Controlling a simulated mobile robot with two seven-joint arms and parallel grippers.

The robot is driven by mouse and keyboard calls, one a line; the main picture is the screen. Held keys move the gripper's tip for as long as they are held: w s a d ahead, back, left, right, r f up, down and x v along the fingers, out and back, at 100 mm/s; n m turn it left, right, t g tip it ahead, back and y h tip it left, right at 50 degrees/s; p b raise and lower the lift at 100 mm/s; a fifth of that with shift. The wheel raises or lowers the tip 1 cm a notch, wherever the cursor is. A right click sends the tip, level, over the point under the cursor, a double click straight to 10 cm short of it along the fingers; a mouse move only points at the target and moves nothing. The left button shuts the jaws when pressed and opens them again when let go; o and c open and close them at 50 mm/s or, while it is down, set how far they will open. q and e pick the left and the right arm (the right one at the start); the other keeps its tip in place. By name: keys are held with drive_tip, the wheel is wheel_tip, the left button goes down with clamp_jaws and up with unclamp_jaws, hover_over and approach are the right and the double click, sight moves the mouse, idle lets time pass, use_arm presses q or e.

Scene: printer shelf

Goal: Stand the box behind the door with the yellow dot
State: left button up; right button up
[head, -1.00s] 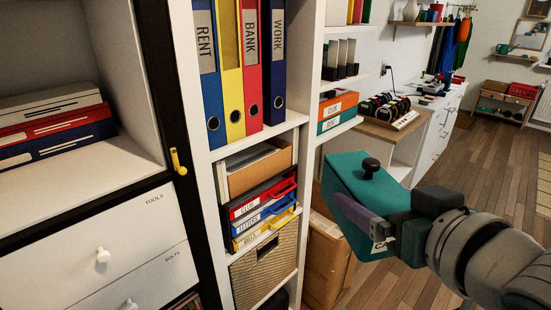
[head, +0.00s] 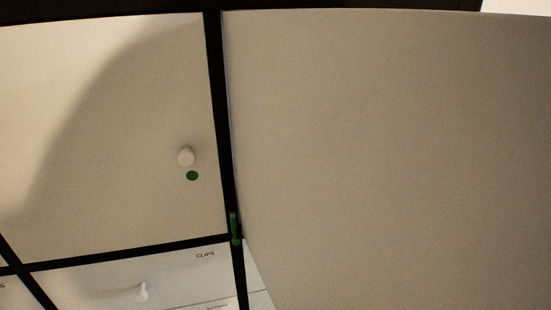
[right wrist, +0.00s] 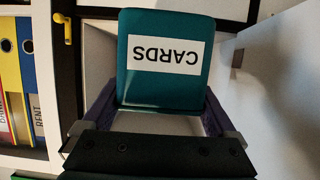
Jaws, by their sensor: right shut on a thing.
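The teal box (right wrist: 163,95) with a white CARDS label shows in the right wrist view, with the label upside down. It is between the purple fingers of my right gripper (right wrist: 159,92), which is shut on it. No door with a yellow dot shows clearly. A closed white door (head: 110,150) in the head view has a white knob (head: 187,156) and a green dot (head: 192,175). My left gripper is not in view.
A large plain pale panel (head: 390,150) fills the right of the head view. A green catch (head: 235,228) sits on the black frame above the CLIPS drawer (head: 110,275). In the right wrist view, a yellow catch (right wrist: 67,28) and several binders (right wrist: 28,45) are at left.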

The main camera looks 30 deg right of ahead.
drive_tip(key=shift+w+a, duration=0.1)
drive_tip(key=shift+w, duration=0.15)
drive_tip(key=shift+w+d+f+b, duration=0.1)
drive_tip(key=shift+w+d+b, duration=0.25)
drive_tip(key=shift+w, duration=0.4)
drive_tip(key=shift+w+d+b, duration=0.15)
drive_tip(key=shift+w+b, duration=0.2)
drive_tip(key=shift+w, duration=0.4)
drive_tip(key=shift+w+d+b, duration=0.1)
drive_tip(key=shift+w+b, duration=0.2)
drive_tip(key=shift+w, duration=0.4)
drive_tip(key=w+d+b, duration=0.1)
drive_tip(key=w+b, duration=0.1)
drive_tip(key=w, duration=0.1)
drive_tip(key=w+b, duration=0.2)
drive_tip(key=w, duration=0.2)
drive_tip(key=w+d+b, duration=0.1)
drive_tip(key=w+b, duration=0.1)
drive_tip(key=w, duration=0.1)
drive_tip(key=shift+w+d+f, duration=0.3)
drive_tip(key=shift+w+f, duration=0.05)
drive_tip(key=shift+b+x, duration=1.3)
drive_tip(key=shift+x, duration=0.4)
drive_tip(key=shift+w+d+r, duration=0.1)
drive_tip(key=shift+w, duration=0.35)
drive_tip(key=shift+f+b, duration=0.25)
drive_tip(key=shift+b, duration=0.1)
